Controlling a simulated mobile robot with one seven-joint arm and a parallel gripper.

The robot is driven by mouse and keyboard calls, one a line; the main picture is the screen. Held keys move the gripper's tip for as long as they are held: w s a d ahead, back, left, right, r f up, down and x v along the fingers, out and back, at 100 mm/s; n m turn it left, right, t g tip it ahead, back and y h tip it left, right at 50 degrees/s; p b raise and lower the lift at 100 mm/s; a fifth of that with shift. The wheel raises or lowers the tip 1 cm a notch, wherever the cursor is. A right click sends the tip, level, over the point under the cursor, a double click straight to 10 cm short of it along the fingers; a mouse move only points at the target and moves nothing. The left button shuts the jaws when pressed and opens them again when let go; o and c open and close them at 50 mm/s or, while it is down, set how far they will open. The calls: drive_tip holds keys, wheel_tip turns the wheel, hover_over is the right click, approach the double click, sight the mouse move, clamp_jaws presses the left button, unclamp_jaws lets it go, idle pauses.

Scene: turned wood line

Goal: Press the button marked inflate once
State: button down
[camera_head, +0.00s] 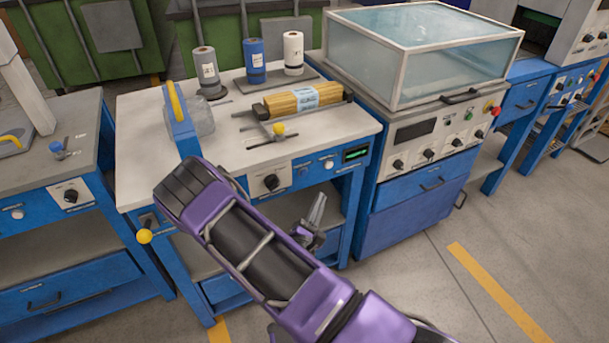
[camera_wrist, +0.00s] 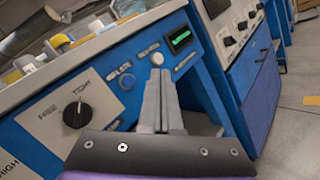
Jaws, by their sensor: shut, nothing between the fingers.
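A blue button (camera_wrist: 127,81) sits on the blue front panel (camera_wrist: 105,62) of the bench. A small label (camera_wrist: 118,70) above it seems to end in "LATE", but it is too blurred to read surely. A white button (camera_wrist: 155,59) is up and to its right, with a small plate whose text I cannot read. The blue button (camera_head: 303,168) and white button (camera_head: 328,164) also show in the head view. My gripper (camera_wrist: 158,76) is shut and empty. In the wrist view its tips appear just below the white button; contact cannot be told. In the head view my gripper (camera_head: 318,204) is below the panel.
A black knob (camera_wrist: 76,111) marked free and tight is left of the buttons. A green display (camera_wrist: 181,39) is right of them. A glass-lidded machine (camera_head: 425,55) stands right.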

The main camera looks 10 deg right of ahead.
drive_tip(key=w+a+b, duration=0.1)
drive_tip(key=w, duration=0.6)
drive_tip(key=shift+a+b, duration=0.35)
drive_tip(key=shift+a, duration=0.05)
idle(1.7)
drive_tip(key=shift+w+a, duration=0.15)
drive_tip(key=shift+w, duration=0.2)
drive_tip(key=shift+w, duration=0.35)
idle(0.7)
drive_tip(key=shift+s, duration=0.8)
drive_tip(key=shift+s+d+p, duration=0.25)
drive_tip(key=shift+s+p, duration=0.05)
drive_tip(key=shift+s, duration=0.5)
drive_tip(key=shift+s+d+p, duration=0.25)
drive_tip(key=shift+s, duration=0.55)
drive_tip(key=shift+s+d+p, duration=0.25)
drive_tip(key=shift+s+p, duration=0.05)
drive_tip(key=shift+s, duration=0.5)
